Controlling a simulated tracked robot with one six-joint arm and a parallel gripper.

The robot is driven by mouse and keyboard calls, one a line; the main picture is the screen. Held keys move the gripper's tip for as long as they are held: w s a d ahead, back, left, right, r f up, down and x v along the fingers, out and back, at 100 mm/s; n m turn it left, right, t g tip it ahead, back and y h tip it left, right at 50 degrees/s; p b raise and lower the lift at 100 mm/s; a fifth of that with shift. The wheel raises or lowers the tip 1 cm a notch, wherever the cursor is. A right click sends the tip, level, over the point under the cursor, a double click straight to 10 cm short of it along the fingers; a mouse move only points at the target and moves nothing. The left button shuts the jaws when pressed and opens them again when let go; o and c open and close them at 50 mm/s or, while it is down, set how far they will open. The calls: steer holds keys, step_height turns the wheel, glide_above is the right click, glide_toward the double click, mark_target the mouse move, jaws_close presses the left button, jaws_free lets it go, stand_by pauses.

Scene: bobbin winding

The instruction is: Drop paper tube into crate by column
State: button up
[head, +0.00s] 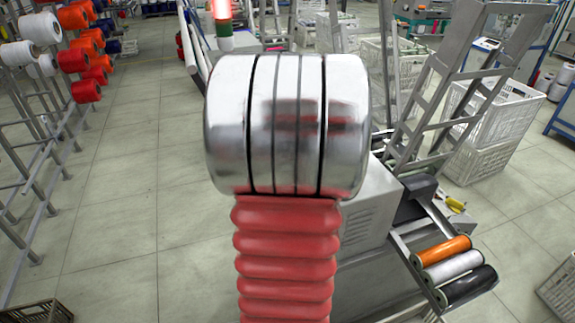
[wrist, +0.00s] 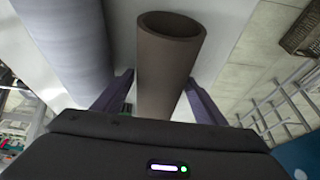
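The paper tube (wrist: 163,75) is a brown, hollow cylinder in the wrist view, with its open end toward the top of the picture. My gripper (wrist: 161,80) has one dark finger on each side of it. Both fingertips meet the tube's sides, so the gripper looks shut on it. The tube's lower end is hidden behind the gripper body. A dark brown crate (wrist: 301,32) shows in part at the upper right of the wrist view. In the head view, my arm fills the middle and hides the gripper and tube.
A large grey-blue cylinder (wrist: 65,45) is left of the tube. In the head view, orange, white and black rolls (head: 452,267) lie on a rack at right. A dark crate (head: 38,312) is at the lower left edge. White crates (head: 495,115) stand behind.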

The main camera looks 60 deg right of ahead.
steer(key=c, duration=1)
steer(key=shift+r, duration=0.1)
step_height(320, 180, up, 10)
steer(key=shift+f, duration=0.1)
stand_by(0.5)
